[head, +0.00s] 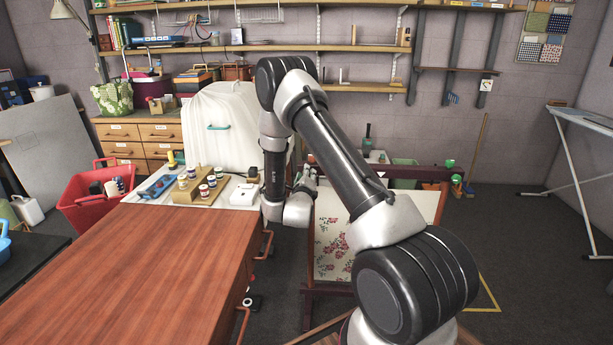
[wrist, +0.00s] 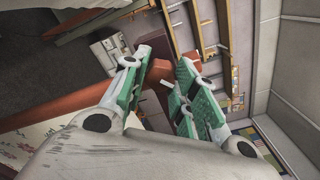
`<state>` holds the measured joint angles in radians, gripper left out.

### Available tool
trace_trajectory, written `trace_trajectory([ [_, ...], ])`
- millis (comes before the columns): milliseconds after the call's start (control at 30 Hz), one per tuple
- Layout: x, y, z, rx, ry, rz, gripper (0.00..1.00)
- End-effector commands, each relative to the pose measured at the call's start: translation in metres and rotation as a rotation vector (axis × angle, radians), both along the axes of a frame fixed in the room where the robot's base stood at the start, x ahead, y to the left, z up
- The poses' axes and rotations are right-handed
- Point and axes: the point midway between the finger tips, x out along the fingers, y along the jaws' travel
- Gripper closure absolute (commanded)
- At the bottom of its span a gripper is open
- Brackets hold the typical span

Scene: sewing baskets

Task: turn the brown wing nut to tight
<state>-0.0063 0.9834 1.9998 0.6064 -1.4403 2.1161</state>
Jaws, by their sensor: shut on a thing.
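My gripper (wrist: 168,62) is at the left end of an upright wooden frame holding floral cloth (head: 333,243). In the wrist view its green-padded fingers stand either side of the brown wing nut (wrist: 160,72), shut on it. Only part of the nut shows between the fingers, and its turn angle cannot be told. In the head view my gripper (head: 306,181) is small and partly behind my arm, and the nut cannot be made out there. Green knobs (head: 450,163) sit at the right end of the frame's dark red top bar (head: 428,173).
A wooden table (head: 150,257) fills the left front. A white-covered object (head: 222,120) and spools on a wooden stand (head: 190,187) are near the gripper's left. A red basket (head: 95,197) stands further left. Open floor lies right of the frame, towards an ironing board (head: 590,122).

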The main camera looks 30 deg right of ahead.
Motion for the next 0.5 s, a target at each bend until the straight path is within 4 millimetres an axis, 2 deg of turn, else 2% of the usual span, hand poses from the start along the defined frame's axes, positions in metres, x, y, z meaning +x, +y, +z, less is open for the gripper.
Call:
trace_trajectory([
  [133, -0.0002, 0.0004, -0.0007, 0.013, -0.007, 0.001, 0.89],
  [333, -0.0002, 0.0004, -0.0006, 0.201, -0.133, 0.0, 0.89],
  [500, -0.0002, 0.0004, -0.0006, 0.25, -0.166, 0.0, 0.89],
])
